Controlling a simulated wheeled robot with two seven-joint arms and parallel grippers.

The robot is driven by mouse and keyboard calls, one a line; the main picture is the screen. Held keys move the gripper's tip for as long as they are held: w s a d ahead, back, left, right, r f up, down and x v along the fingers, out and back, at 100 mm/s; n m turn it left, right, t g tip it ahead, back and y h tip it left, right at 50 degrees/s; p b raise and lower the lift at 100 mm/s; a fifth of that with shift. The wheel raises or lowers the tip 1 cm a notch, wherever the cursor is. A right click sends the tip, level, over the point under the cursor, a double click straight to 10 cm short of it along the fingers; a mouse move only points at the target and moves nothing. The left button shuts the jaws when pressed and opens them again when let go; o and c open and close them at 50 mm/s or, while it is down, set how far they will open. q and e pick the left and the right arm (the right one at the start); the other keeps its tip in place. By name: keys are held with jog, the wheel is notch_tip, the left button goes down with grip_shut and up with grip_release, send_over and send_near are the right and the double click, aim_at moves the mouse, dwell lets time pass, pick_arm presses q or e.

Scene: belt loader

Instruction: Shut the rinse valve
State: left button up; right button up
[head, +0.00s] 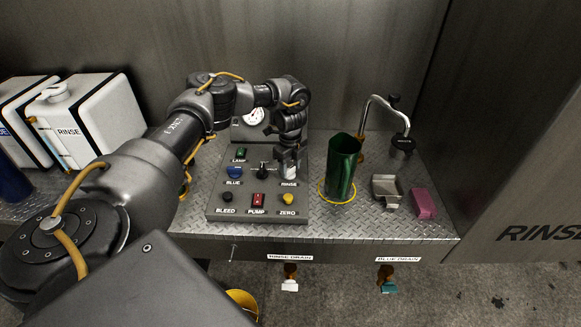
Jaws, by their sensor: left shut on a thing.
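The control panel (257,205) stands on the metal bench, with labelled controls on its sloped face. My left gripper (289,172) reaches down from above onto the control over the RINSE label (289,184), at the panel's right. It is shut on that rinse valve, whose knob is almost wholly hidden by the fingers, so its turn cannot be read. The blue valve knob (234,172) over the BLUE label is at the panel's left. My right gripper is not in view.
A black selector (263,170) sits just left of my gripper; a gauge (254,116) is behind. A green jug (341,168) stands inside a yellow ring, right of the panel. A tap (378,102), metal scoop (386,190) and pink block (423,203) are farther right.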

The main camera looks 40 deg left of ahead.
pick_arm(q)
jog(key=m+b, duration=0.1)
jog(key=m, duration=0.4)
jog(key=shift+s+m, duration=0.1)
jog(key=shift+m, duration=0.2)
jog(key=m, duration=0.3)
jog(key=shift+b, duration=0.4)
jog(key=shift+m, duration=0.4)
jog(key=shift+o, duration=0.2)
jog(key=o, duration=1)
jog(key=shift+s, duration=0.1)
jog(key=shift+c, duration=0.2)
jog(key=shift+r, duration=0.1)
